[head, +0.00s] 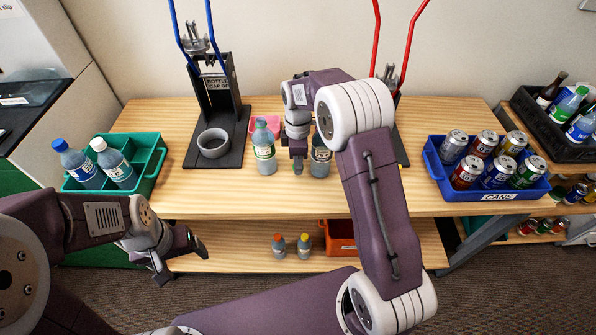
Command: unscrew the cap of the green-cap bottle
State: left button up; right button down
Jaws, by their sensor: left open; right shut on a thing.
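The green-cap bottle (265,158) stands upright on the table, left of centre, with its green cap (261,123) on top. My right gripper (298,168) points down just to the right of this bottle, between it and a second bottle (320,157). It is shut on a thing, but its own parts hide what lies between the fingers. The second bottle's top is hidden behind my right arm. My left gripper (181,256) is open and empty, low at the left, in front of the table's front edge and well away from the green-cap bottle.
A black stand with blue handles (240,120) and a grey ring (213,143) is at the left; a red-handled one is partly hidden. A green crate (152,170) holds bottles. A blue crate (455,194) holds cans. A pink tray lies behind the green-cap bottle.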

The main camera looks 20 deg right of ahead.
aim_at(298, 177)
notch_tip(298, 177, down, 4)
jog(key=shift+s+r, duration=0.1)
jog(key=shift+r, duration=0.1)
jog(key=shift+f, duration=0.15)
jog(key=c, duration=1.1)
grip_release()
jog(key=shift+c, duration=0.2)
notch_tip(298, 177, up, 12)
jog(key=shift+r+p, duration=0.2)
jog(key=shift+p, duration=0.5)
